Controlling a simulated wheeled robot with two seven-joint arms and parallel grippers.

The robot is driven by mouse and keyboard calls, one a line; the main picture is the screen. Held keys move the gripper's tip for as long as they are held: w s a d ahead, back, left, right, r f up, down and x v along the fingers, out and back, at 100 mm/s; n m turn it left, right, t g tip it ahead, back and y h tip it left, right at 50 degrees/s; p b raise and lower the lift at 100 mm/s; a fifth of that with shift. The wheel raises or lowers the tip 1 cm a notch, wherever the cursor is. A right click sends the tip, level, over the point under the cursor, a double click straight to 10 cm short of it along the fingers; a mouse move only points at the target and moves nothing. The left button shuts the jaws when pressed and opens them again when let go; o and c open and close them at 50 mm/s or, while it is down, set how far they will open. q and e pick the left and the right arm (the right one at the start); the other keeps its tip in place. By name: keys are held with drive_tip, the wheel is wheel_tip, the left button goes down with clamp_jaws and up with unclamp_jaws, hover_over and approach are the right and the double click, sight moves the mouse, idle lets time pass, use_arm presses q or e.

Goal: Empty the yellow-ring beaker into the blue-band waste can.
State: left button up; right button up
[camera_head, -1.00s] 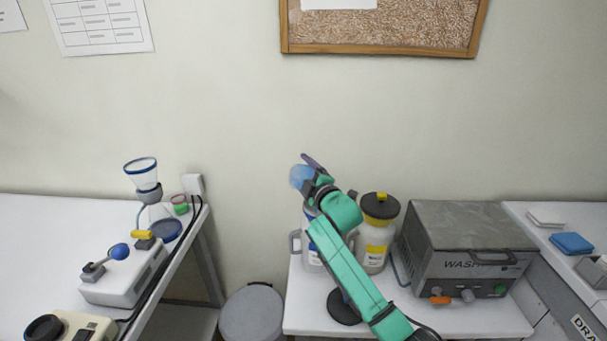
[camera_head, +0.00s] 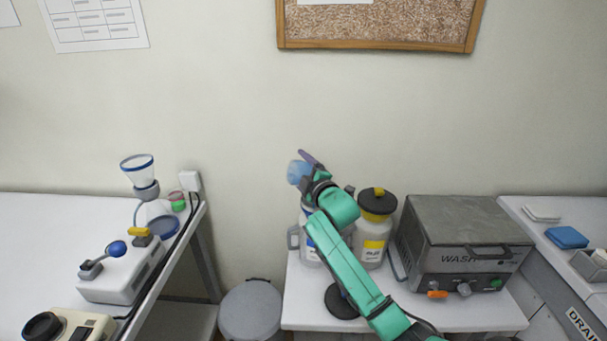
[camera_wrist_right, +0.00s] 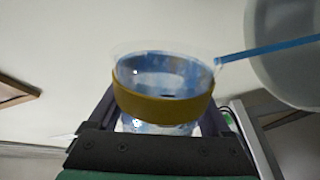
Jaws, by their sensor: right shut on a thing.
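The yellow-ring beaker (camera_wrist_right: 163,98) is clear, with a mustard band around it and bluish patches showing through its glass. My right gripper (camera_wrist_right: 165,122) is shut on it, with dark fingers on both sides of the band. In the head view the right gripper (camera_head: 313,174) is raised above the right table, with a pale blue part of the beaker (camera_head: 298,172) at its tip; the yellow ring is hidden there. The white blue-band waste can (camera_head: 309,253) stands below, partly hidden by my arm. I cannot tell the beaker's tilt. My left gripper is out of view.
A yellow-label bottle (camera_head: 371,243) with a black and yellow lid stands right of the can, beside the grey washer (camera_head: 462,245). A black round base (camera_head: 341,302) is in front. A grey rounded thing with a blue strip (camera_wrist_right: 290,60) is close right of the beaker.

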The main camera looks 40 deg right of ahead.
wheel_tip(320, 180, up, 7)
drive_tip(key=n+p, duration=0.8)
drive_tip(key=n, duration=1.4)
drive_tip(key=shift+f, duration=0.2)
